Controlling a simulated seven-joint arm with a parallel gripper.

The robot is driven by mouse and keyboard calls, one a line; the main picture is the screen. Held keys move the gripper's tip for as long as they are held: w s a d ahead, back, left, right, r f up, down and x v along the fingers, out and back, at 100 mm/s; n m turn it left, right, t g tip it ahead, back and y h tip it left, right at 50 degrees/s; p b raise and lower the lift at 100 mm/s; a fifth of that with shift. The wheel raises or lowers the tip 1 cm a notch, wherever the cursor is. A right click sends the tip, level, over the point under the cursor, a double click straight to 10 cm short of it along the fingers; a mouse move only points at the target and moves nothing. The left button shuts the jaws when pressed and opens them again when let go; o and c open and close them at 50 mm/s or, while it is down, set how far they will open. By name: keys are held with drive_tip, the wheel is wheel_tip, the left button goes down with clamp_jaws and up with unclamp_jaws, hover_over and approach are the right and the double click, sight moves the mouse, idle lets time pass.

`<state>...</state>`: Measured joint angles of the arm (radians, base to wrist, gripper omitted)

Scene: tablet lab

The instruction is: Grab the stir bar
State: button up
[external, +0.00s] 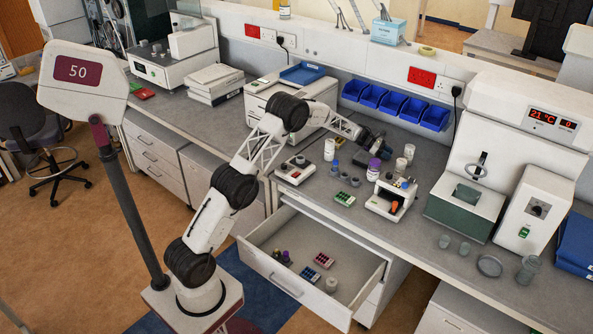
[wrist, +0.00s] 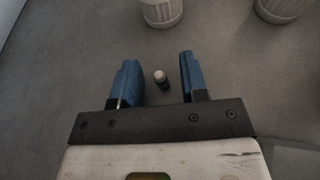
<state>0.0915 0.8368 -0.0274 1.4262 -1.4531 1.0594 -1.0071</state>
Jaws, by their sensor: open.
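My gripper (wrist: 157,72) is open in the wrist view, its two blue fingers apart and pointing down at the grey bench top. A small object with a pale rounded end and a dark body, possibly the stir bar (wrist: 160,76), shows between the fingers, with gaps on both sides. I cannot tell its height relative to the fingertips. In the external view my gripper (external: 372,142) is low over the back of the bench among bottles. I cannot make out the stir bar there.
Two pale ribbed containers (wrist: 162,12) (wrist: 282,9) stand just beyond the fingers. A purple-capped bottle (external: 374,170) and white bottles (external: 400,169) crowd near my gripper. Blue bins (external: 393,105) line the wall behind. An open drawer (external: 270,270) juts out below the bench.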

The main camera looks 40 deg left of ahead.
drive_tip(key=shift+d+f, duration=0.15)
drive_tip(key=shift+d, duration=0.05)
drive_tip(key=shift+c, duration=0.4)
clamp_jaws()
